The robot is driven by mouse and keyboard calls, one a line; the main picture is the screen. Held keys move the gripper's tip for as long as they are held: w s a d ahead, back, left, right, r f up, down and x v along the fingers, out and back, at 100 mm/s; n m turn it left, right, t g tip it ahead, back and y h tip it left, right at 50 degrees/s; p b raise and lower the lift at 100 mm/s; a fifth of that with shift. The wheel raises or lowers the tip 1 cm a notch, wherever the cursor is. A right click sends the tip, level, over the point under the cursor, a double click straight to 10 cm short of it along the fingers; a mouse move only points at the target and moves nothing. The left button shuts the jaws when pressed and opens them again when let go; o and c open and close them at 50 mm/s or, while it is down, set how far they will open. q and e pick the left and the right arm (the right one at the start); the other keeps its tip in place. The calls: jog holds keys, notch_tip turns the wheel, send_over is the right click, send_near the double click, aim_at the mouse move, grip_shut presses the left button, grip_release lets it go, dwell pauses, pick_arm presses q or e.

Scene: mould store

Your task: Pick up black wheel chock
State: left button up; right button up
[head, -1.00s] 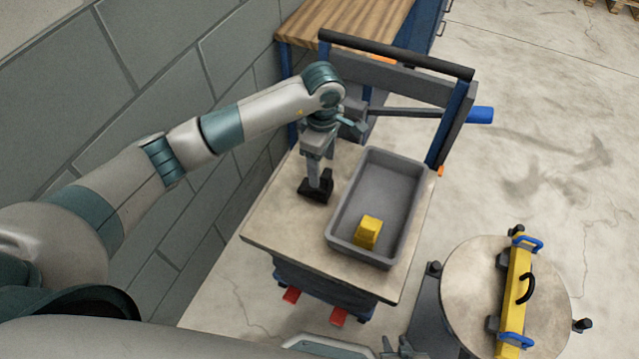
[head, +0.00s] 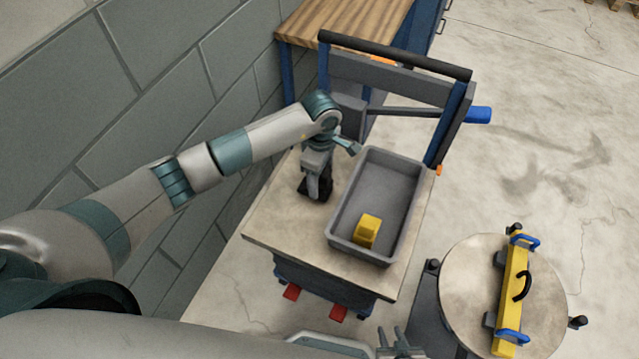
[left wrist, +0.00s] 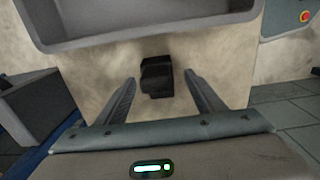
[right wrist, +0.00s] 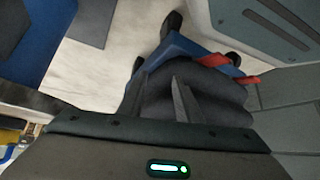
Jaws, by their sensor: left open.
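The black wheel chock (head: 325,189) sits on the beige top of the trolley (head: 270,236), left of the grey tray. My left gripper (head: 317,192) is above it, pointing down, and hides part of it in the head view. In the left wrist view the chock (left wrist: 157,77) lies between the two spread fingers of my left gripper (left wrist: 158,92), with a gap on both sides. My right gripper (head: 398,343) is low at the bottom edge of the head view. In the right wrist view its fingers (right wrist: 160,90) stand apart with nothing held between them.
The grey tray (head: 402,165) on the trolley holds a yellow block (head: 367,231). A round table (head: 460,290) at the right carries a yellow bar with blue handles (head: 514,290). The grey block wall (head: 130,80) runs along the left. The trolley's push handle (head: 400,54) stands at the back.

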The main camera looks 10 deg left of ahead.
pick_arm(q)
jog(key=shift+w+a+f+p, duration=0.1)
jog(key=shift+w+f+p, duration=0.1)
jog(key=shift+f, duration=0.75)
jog(key=shift+w+a+f+p, duration=0.1)
jog(key=shift+f+p, duration=0.05)
jog(key=shift+f, duration=0.75)
pick_arm(e)
jog(key=shift+s+d+f+g, duration=0.25)
jog(key=shift+s+d+f, duration=0.1)
jog(key=shift+s, duration=0.35)
jog(key=shift+s+d+f+g, duration=0.25)
jog(key=shift+s+f, duration=0.1)
jog(key=shift+s, duration=0.3)
jog(key=shift+w, duration=0.1)
pick_arm(q)
jog(key=c, duration=1.3)
jog(key=shift+r, duration=0.2)
pick_arm(e)
jog(key=shift+a, duration=0.1)
